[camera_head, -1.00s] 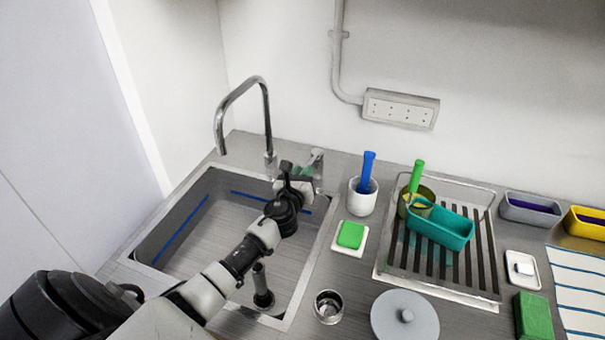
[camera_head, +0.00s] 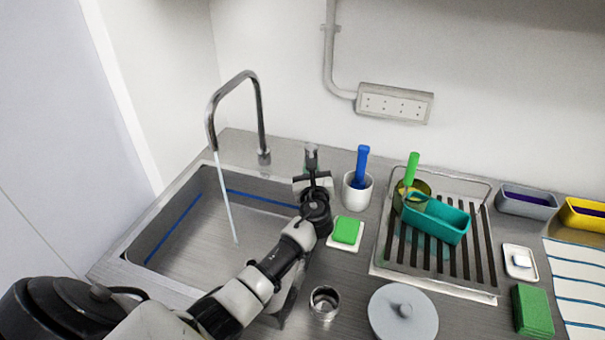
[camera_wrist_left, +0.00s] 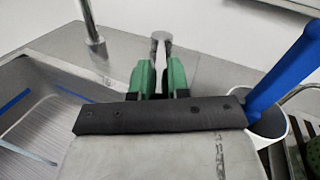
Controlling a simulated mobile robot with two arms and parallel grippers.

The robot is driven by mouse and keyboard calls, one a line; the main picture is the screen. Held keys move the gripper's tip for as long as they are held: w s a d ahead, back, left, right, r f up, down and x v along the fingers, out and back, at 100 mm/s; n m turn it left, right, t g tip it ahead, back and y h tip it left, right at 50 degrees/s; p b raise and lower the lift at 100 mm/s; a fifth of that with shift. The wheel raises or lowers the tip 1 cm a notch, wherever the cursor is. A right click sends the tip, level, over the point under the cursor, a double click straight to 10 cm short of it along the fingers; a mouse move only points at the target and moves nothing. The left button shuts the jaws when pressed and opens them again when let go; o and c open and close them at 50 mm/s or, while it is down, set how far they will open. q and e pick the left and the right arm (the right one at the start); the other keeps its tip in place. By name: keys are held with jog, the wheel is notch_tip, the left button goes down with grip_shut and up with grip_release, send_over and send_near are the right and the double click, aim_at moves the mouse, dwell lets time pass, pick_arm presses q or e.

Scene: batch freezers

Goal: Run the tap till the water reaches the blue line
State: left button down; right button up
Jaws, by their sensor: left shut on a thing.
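The chrome tap (camera_head: 262,115) arches over the sink (camera_head: 190,235), and a thin stream of water (camera_head: 226,200) falls from its spout to the sink floor. The stream also shows at lower left in the left wrist view (camera_wrist_left: 28,152). The blue line (camera_head: 258,199) runs along the sink's inner walls, well above the floor. Little or no standing water can be made out. My left gripper (camera_head: 313,178) is shut on the tap's lever (camera_head: 311,157), right of the spout. In the left wrist view, its green fingers (camera_wrist_left: 160,78) sit either side of the lever (camera_wrist_left: 161,45).
A white cup with a blue-handled tool (camera_head: 357,195) and a green sponge on a dish (camera_head: 346,232) stand close right of my left gripper. Farther right are a drying rack (camera_head: 447,280) with a teal tub (camera_head: 436,220), a metal cup (camera_head: 324,302) and a grey lid (camera_head: 403,312).

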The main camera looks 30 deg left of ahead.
pick_arm(q)
jog(key=shift+w+d+n+g+y+b, duration=0.65)
jog(key=shift+d+n+g+y+b, duration=0.2)
jog(key=shift+g+y, duration=0.2)
jog(key=shift+w+d+n+g+y+b, duration=0.7)
jog(key=shift+n+g+y+b, duration=0.25)
jog(key=shift+y, duration=0.1)
jog(key=c, duration=1.1)
grip_release()
jog(key=b+v, duration=0.1)
jog(key=v, duration=1)
